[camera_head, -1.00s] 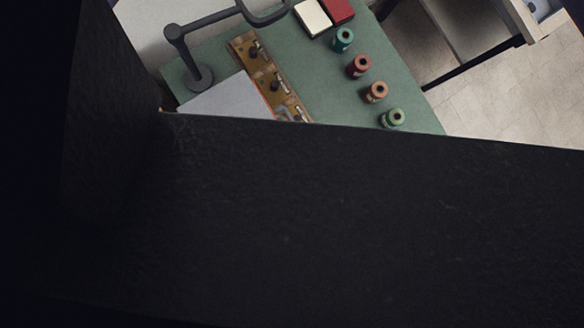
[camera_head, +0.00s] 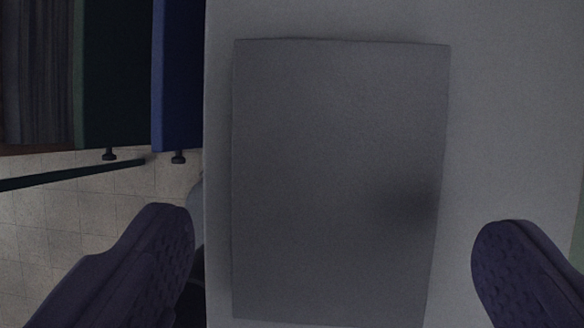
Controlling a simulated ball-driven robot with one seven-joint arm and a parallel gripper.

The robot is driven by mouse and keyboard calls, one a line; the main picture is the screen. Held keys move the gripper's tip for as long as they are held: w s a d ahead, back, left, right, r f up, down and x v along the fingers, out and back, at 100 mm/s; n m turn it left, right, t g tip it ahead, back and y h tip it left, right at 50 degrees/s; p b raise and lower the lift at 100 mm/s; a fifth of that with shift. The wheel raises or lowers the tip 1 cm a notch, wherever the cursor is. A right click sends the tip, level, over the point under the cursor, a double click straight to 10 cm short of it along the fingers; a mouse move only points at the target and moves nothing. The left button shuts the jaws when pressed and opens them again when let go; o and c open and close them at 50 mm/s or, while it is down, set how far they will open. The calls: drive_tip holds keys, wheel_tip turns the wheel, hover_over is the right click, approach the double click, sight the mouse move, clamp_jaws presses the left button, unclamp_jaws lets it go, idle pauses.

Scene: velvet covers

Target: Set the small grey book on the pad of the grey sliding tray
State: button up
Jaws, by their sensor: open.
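My gripper (camera_head: 335,222) is open, with one dark finger at the lower left and one at the lower right. Between and beyond the fingers lies a plain grey rectangle (camera_head: 335,150), with nothing gripped against either finger. I cannot tell whether it is the pad or the small grey book, as its thickness hardly shows. It lies on a lighter grey flat surface (camera_head: 510,110), which looks like the grey tray. A soft dark shadow falls on the rectangle's right side. No second grey rectangle can be told apart.
The light surface ends in a straight left edge, with tiled floor (camera_head: 60,235) beyond. Dark green (camera_head: 115,75) and blue (camera_head: 178,75) upright panels stand at the upper left. A dark bar (camera_head: 70,174) crosses below them. A green strip shows at the far right edge.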

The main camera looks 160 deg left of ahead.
sight(336, 200)
drive_tip(key=f, duration=0.1)
drive_tip(key=f+b, duration=0.1)
drive_tip(key=f, duration=0.1)
drive_tip(key=shift+w+f, duration=0.15)
drive_tip(key=shift+w, duration=0.15)
drive_tip(key=shift+w+a+f+b, duration=0.1)
drive_tip(key=shift+w+f+b, duration=0.1)
drive_tip(key=shift+f+b, duration=0.15)
drive_tip(key=shift+r, duration=0.15)
drive_tip(key=shift+c, duration=0.5)
drive_tip(key=c, duration=0.8)
